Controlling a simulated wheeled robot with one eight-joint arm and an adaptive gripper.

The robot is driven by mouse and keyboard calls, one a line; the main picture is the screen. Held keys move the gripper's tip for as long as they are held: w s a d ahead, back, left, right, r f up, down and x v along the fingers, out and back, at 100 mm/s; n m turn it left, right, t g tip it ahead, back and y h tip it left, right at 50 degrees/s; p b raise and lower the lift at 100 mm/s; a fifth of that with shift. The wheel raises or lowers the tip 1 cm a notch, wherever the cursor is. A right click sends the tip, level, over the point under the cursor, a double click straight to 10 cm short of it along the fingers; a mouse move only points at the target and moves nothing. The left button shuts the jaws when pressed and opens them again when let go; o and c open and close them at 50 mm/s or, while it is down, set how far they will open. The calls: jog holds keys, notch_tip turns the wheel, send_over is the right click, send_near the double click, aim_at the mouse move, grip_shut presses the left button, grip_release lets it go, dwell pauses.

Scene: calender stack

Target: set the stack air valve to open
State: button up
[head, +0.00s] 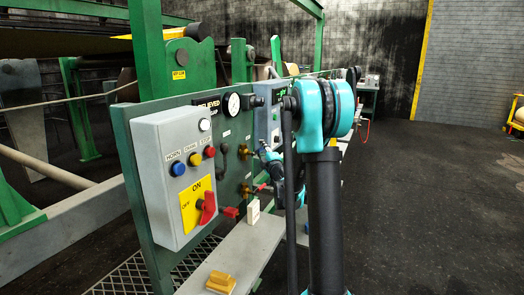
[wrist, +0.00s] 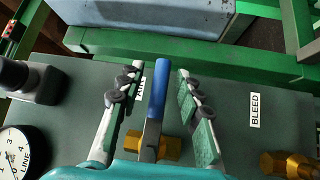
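A valve with a blue lever handle (wrist: 158,90) and a brass body (wrist: 152,147) is on the green panel in the wrist view. A small label beside the handle is partly hidden by a finger, so I cannot read it in full. My gripper (wrist: 157,75) is open, with one finger on each side of the blue handle and a gap to each. The handle runs up the picture from the brass body. In the head view my gripper (head: 264,153) is small and partly hidden by my arm, close to the panel; the blue handle cannot be made out there.
A BLEED label (wrist: 254,109) and another brass fitting (wrist: 285,165) are right of the valve. A LINE gauge (wrist: 14,152) is at left. A grey control box (head: 172,176) with a red switch (head: 208,208) stands nearer. Open floor (head: 440,200) lies at right.

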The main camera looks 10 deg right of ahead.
jog(key=shift+c, duration=0.3)
grip_shut()
